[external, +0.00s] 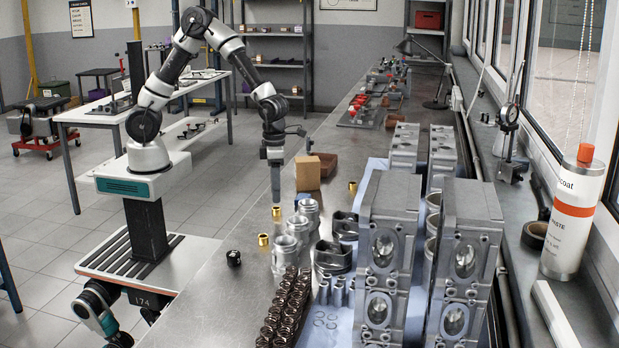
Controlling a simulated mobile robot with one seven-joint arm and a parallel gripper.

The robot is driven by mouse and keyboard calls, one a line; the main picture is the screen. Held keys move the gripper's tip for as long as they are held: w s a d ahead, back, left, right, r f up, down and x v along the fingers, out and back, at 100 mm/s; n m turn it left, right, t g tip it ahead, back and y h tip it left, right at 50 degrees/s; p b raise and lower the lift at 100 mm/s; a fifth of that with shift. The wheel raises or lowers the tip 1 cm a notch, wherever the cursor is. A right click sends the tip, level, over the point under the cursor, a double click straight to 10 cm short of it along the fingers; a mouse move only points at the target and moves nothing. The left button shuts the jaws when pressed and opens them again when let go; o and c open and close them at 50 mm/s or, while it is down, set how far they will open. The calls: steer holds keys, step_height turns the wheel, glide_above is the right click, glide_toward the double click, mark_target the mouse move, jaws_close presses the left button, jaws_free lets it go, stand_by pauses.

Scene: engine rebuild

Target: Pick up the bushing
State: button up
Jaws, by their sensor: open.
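Several small brass rings that look like bushings lie on the long metal workbench (222,270). One bushing (276,212) is just below my gripper in the picture. A second bushing (263,239) lies nearer the camera, and a third bushing (352,186) lies to the right, past the wooden block. My gripper (276,198) points straight down over the left edge of the bench, its fingertips close above the first bushing. The finger gap is hard to see from here, but the gripper is open and nothing shows in it. I cannot tell whether the fingers touch the bushing.
A wooden block (307,174) stands just right of my gripper. Silver cylinder liners (286,257), dark pistons (333,258) and engine blocks (388,250) crowd the bench to the right. A black knob-like part (233,258) lies near the left edge.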

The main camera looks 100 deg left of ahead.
mark_target(276, 208)
steer(key=shift+a+f+b, duration=0.15)
steer(key=shift+f, duration=1.3)
steer(key=shift+a+f+b, duration=0.15)
steer(key=shift+f, duration=1.3)
jaws_close()
